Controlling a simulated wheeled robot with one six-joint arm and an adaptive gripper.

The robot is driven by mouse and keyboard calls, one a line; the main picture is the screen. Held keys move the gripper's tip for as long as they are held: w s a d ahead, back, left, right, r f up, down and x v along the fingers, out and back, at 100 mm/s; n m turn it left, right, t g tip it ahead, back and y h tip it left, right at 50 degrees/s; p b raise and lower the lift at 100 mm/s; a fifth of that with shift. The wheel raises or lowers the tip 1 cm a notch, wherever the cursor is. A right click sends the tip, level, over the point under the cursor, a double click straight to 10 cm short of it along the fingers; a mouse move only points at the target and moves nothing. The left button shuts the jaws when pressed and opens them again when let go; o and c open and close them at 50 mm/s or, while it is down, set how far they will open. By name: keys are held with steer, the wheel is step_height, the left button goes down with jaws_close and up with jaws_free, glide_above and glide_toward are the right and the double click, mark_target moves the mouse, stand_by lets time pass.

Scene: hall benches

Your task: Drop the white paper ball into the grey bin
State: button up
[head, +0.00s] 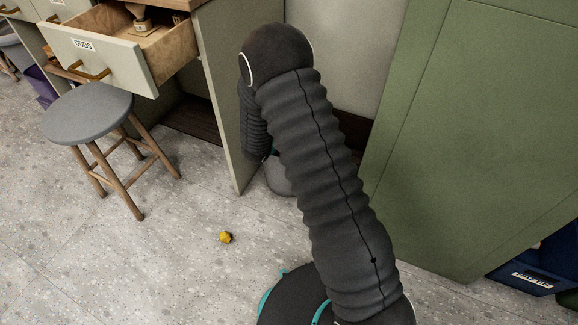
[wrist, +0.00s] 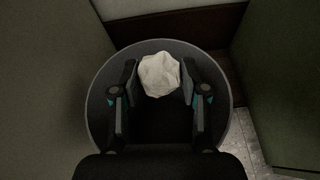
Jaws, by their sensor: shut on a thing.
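In the wrist view the white paper ball (wrist: 159,75) is held between the two fingers of my gripper (wrist: 159,83), which is shut on it. The round grey bin (wrist: 222,85) lies beyond the ball and fingers, its rim encircling them in the picture. The bin's inside is dark and its contents cannot be made out. How high the ball is above the rim is hard to tell. In the head view a small part of the grey bin (head: 278,178) shows behind my arm. My gripper and the ball are hidden there.
The bin stands in a gap between a bench side panel (head: 224,90) and a green cabinet (head: 480,130). A stool (head: 88,112), an open drawer (head: 98,62) and a blue crate (head: 535,272) are nearby. A small yellow object (head: 225,237) lies on the floor.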

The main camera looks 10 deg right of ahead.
step_height(320, 180, down, 6)
steer(key=shift+r+b, duration=0.2)
steer(key=shift+b, duration=0.9)
steer(key=o, duration=0.8)
steer(key=shift+c, duration=0.2)
steer(key=v, duration=1.2)
